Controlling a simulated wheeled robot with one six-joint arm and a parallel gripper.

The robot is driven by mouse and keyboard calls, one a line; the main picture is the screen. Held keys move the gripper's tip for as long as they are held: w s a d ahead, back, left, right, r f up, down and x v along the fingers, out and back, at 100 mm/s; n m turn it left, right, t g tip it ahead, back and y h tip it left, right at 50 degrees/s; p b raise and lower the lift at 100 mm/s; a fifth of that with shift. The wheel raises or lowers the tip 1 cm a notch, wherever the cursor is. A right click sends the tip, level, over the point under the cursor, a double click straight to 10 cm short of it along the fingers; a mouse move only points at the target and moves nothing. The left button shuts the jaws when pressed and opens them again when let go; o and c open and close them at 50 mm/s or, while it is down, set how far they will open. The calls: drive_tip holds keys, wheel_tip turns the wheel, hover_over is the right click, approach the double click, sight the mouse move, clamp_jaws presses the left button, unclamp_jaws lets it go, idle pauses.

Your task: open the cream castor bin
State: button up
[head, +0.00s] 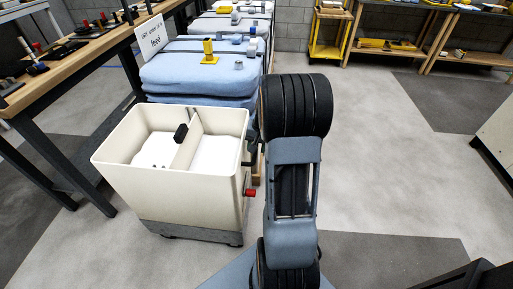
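The cream castor bin (170,194) stands on the floor left of my arm, on a dark grey base. Its top shows no cover, and I can see down inside it. An upright cream panel (187,151) splits the inside into two parts, with a black block (181,132) at its top edge. A few small dark marks show on the white floor of the left part. A red knob (251,192) sticks out on the bin's right side. My arm stands upright just right of the bin; my gripper cannot be made out.
A wooden workbench (75,58) with dark legs stands at left. A yellow cart (328,35) is at the back. Open floor (380,150) lies right of my arm.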

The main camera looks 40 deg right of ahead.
drive_tip(key=shift+f, duration=0.2)
drive_tip(key=shift+c, duration=0.3)
clamp_jaws()
